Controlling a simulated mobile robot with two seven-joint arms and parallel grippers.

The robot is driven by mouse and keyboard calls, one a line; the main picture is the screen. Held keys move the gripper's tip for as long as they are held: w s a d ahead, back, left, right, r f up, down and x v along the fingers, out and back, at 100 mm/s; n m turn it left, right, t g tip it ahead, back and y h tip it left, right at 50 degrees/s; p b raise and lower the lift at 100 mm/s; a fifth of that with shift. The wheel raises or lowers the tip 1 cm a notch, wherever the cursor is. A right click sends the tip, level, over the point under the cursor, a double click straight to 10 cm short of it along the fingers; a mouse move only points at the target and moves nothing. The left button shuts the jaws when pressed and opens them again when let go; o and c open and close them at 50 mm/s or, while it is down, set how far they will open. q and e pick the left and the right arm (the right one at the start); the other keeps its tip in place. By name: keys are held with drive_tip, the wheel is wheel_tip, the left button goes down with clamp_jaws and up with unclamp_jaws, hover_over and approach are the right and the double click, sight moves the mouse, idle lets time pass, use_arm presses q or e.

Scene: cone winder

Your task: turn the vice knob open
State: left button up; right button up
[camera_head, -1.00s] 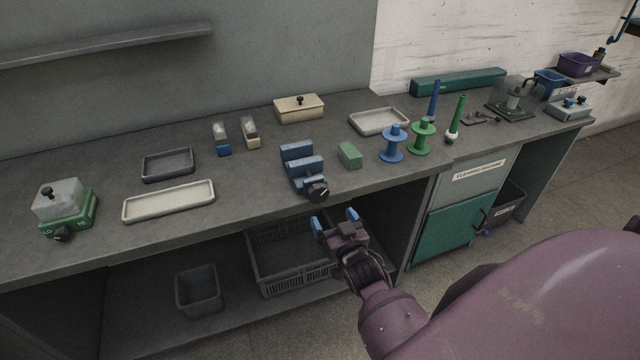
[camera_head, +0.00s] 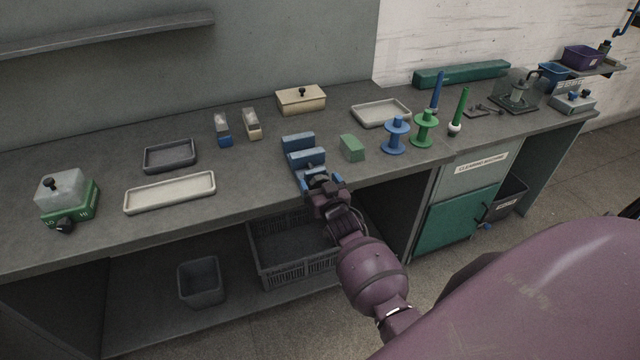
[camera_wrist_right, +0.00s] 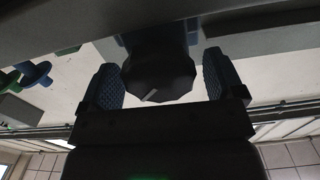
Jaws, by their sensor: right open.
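The blue vice (camera_head: 302,154) stands at the bench's front edge, with its knob facing me. The knob (camera_head: 319,180) is mostly hidden behind my right gripper (camera_head: 323,185) in the head view. In the right wrist view the dark faceted knob (camera_wrist_right: 158,77), with a pale mark on its face, sits between the two blue fingers of my right gripper (camera_wrist_right: 161,88). The gripper is open, with a finger on each side of the knob. A small gap shows on the right side; whether the left finger touches is hard to tell. My left gripper is not in view.
A green block (camera_head: 352,148) sits just right of the vice, with a blue spool (camera_head: 396,135) and a green spool (camera_head: 425,128) further right. A long pale tray (camera_head: 170,192) lies to the left. A grey crate (camera_head: 290,250) is on the shelf below.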

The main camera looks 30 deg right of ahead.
drive_tip(key=c, duration=0.9)
drive_tip(key=shift+n, duration=1.6)
drive_tip(key=shift+w+a+n, duration=0.1)
drive_tip(key=shift+n, duration=1.4)
